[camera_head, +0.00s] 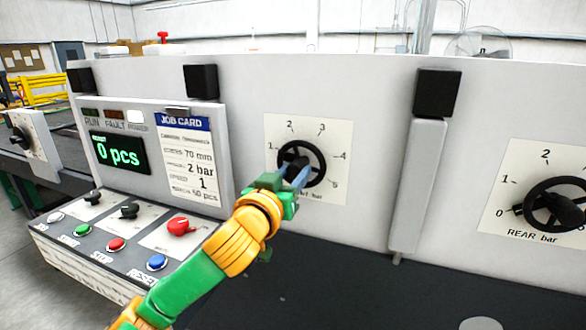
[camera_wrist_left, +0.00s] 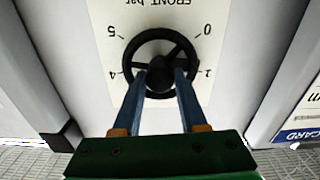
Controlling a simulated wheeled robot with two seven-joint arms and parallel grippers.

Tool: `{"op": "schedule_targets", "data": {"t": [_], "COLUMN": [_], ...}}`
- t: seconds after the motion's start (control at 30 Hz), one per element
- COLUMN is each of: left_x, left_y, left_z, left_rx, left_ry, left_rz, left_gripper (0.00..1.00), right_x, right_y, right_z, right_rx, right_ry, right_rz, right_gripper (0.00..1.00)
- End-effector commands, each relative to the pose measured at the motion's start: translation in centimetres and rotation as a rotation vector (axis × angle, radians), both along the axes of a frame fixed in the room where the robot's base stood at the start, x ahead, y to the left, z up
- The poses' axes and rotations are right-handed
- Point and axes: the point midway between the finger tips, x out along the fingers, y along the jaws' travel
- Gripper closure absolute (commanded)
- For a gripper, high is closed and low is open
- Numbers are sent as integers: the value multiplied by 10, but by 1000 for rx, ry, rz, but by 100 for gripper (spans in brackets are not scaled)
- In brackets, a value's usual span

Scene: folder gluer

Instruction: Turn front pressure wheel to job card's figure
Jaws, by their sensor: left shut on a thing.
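The front pressure wheel (camera_head: 321,158) is a black spoked handwheel on a white dial plate marked 1 to 5, with the 0 hidden in the head view. It also shows in the left wrist view (camera_wrist_left: 160,34), where the plate appears upside down and 2 and 3 are hidden. My left gripper (camera_head: 297,174) is shut on the wheel, its blue fingers (camera_wrist_left: 166,74) at either side of the hub. I cannot tell which figure the wheel points to. The job card (camera_head: 188,165) reads 70 mm, 2 bar, 1 and 50 pcs. My right gripper is not in view.
A rear pressure wheel (camera_head: 553,207) on its own dial is at the right, past a grey upright post (camera_head: 416,190). A control panel (camera_head: 120,225) with buttons and a red switch (camera_head: 181,226) lies left of my arm. A green display (camera_head: 117,153) reads 0 pcs.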

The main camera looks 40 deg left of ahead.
Motion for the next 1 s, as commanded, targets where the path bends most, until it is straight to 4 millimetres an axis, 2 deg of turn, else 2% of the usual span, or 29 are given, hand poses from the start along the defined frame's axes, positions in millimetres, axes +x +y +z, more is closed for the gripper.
{"op": "schedule_targets", "data": {"t": [0.6, 1.0], "left_x": [0, 0], "left_y": [0, 0], "left_z": [1, 1], "left_rx": [567, 863], "left_ry": [141, 210], "left_rz": [0, -1], "left_gripper": [100, 100], "right_x": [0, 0], "right_y": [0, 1], "right_z": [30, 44], "right_rx": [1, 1], "right_ry": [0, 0], "right_rz": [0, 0], "right_gripper": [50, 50]}}
